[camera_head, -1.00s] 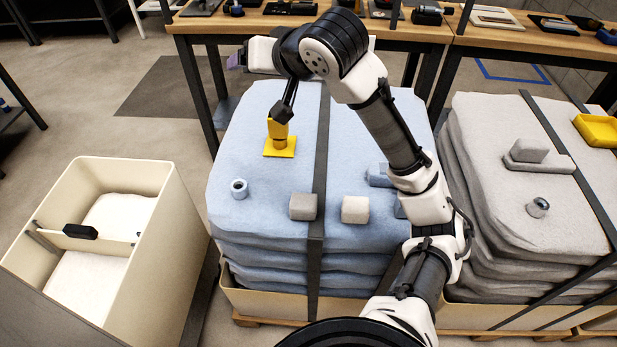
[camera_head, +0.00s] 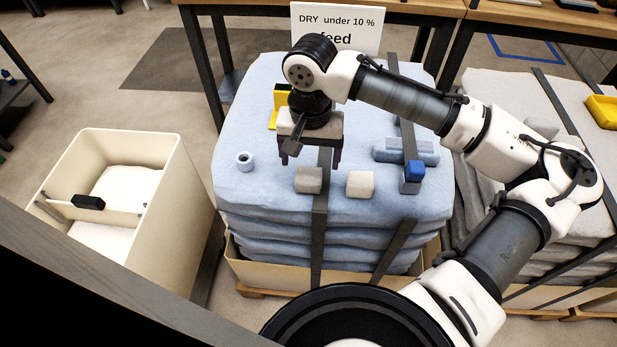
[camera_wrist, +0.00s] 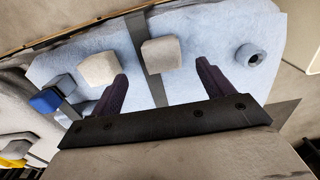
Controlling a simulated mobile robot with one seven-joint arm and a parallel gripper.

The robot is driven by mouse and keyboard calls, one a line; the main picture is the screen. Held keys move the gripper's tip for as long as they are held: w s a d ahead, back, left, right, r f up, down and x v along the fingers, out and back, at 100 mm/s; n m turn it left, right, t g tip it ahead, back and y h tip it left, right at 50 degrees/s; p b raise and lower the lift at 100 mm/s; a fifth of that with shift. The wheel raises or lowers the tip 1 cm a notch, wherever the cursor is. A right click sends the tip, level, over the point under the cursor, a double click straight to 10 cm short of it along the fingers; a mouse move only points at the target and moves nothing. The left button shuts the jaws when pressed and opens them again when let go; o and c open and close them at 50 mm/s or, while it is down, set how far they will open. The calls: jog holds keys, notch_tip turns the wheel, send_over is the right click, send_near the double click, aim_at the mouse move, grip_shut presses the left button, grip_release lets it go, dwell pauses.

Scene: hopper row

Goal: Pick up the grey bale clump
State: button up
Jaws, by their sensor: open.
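The grey bale clump (camera_head: 308,180) is a small rounded block on the front part of the blue bale stack (camera_head: 240,120), by a dark strap. It also shows in the wrist view (camera_wrist: 161,54), lying just beyond the gap between the fingertips. My gripper (camera_head: 310,163) points down and is open, with its dark purple fingers apart and empty. In the wrist view, my gripper (camera_wrist: 160,72) has one finger on each side of the clump's line. In the head view, the fingertips appear just behind and above the clump. I see no contact.
A paler beige clump (camera_head: 360,184) sits close to the right of the grey one. A blue-grey ring (camera_head: 245,161) lies to the left. A blue block (camera_head: 415,170) and a yellow piece (camera_head: 280,100) are also on the stack. A cream hopper (camera_head: 180,200) stands left.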

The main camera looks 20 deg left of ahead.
jog(key=shift+s+a+f+p, duration=0.1)
jog(key=shift+f+p, duration=0.15)
jog(key=shift+f, duration=1.5)
jog(key=shift+a+f+p, duration=0.1)
jog(key=shift+f+p, duration=0.1)
jog(key=shift+f, duration=1.55)
jog(key=shift+c, duration=0.3)
jog(key=c, duration=1)
